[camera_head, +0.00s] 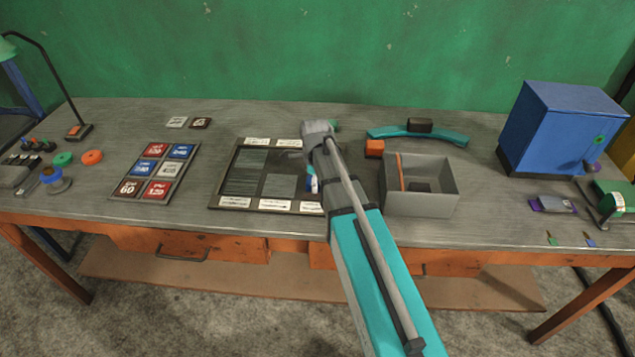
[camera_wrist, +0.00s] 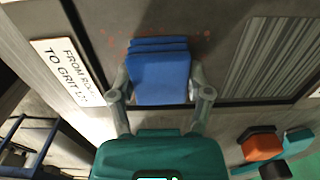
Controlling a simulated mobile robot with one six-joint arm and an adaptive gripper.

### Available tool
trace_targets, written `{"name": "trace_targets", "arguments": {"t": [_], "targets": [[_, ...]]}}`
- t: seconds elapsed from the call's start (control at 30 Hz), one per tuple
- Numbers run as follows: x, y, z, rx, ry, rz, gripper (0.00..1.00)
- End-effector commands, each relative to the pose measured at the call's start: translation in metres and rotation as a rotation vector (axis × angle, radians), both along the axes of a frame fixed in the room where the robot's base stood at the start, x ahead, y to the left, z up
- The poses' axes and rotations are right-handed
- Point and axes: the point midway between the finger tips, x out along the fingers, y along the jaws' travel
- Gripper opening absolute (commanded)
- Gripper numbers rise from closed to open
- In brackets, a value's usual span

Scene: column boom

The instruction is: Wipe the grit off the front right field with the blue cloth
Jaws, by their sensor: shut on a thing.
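My gripper (camera_wrist: 160,90) is shut on the blue cloth (camera_wrist: 160,68), a folded pad held between its two fingers. The cloth is over the dark front right field, low at the surface; whether it presses on it I cannot tell. Red grit (camera_wrist: 204,42) shows as small specks on both sides of the cloth's far end. The cloth covers part of the field. In the head view the arm hides the gripper and much of this field, and a bit of the blue cloth (camera_head: 312,184) shows beside the arm. The framed board (camera_head: 213,195) lies flat on the bench.
A label (camera_wrist: 66,72) lies by the field, and a streaked field (camera_wrist: 268,58) is on its other side. An orange block (camera_head: 374,148) and an open grey box (camera_head: 418,204) stand right of the board. Sanding squares (camera_head: 152,168) lie to the left.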

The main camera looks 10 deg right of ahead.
Motion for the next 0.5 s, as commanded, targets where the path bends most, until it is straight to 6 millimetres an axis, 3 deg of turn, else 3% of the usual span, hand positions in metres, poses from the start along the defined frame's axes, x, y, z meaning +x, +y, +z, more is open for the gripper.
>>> {"name": "trace_targets", "arguments": {"t": [0.5], "targets": [[0.0032, 0.0099, 0.0006, 0.0, 0.0, 0.0, 0.17]]}}
